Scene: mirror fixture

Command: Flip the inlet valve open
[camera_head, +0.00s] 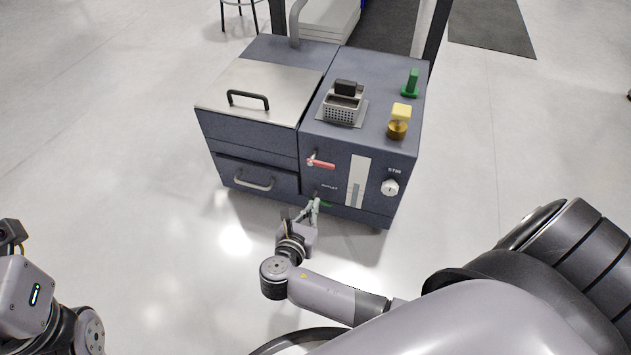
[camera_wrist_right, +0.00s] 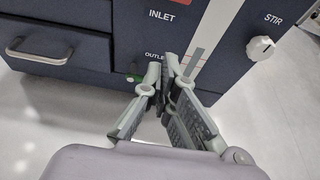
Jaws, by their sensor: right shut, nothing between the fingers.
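The inlet valve (camera_head: 322,163) has a red lever on the front of the dark machine. The lever lies roughly level, pointing right from its pivot. In the right wrist view only a sliver of red (camera_wrist_right: 178,2) shows at the top edge, above the word INLET. The green outlet valve (camera_head: 325,204) sits lower on the same face, and it shows in the right wrist view (camera_wrist_right: 134,78) beside the fingers. My right gripper (camera_head: 314,205) is shut and empty, in front of the outlet area and below the red lever. It also shows in the right wrist view (camera_wrist_right: 162,66). My left fingers are not visible.
The machine (camera_head: 370,135) has a stir knob (camera_head: 390,188) and a pale vertical strip (camera_head: 356,182) right of the lever. A drawer handle (camera_head: 253,180) is at left.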

